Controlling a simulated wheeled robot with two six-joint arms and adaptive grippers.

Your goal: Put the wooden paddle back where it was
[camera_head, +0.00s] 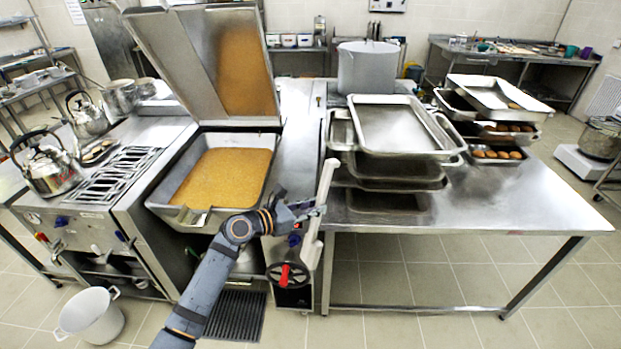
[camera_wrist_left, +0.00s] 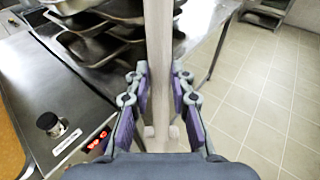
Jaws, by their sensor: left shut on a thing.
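The wooden paddle (camera_head: 326,184) is a long pale tool, nearly upright and slightly tilted in the head view. It stands in front of the gap between the cooker and the steel table. My left gripper (camera_head: 314,208) is shut on it around the middle of its length. In the left wrist view the paddle (camera_wrist_left: 159,50) runs up between the fingers of my left gripper (camera_wrist_left: 160,98). The tilting pan (camera_head: 273,150) has its lid raised and holds an orange-brown food. My right gripper does not show.
The steel table (camera_head: 500,203) carries stacked trays (camera_head: 402,128) close to the paddle and a large pot (camera_head: 367,68) behind. Kettles (camera_head: 46,165) stand at left. A white pot (camera_head: 91,315) is on the floor. The table's front right is clear.

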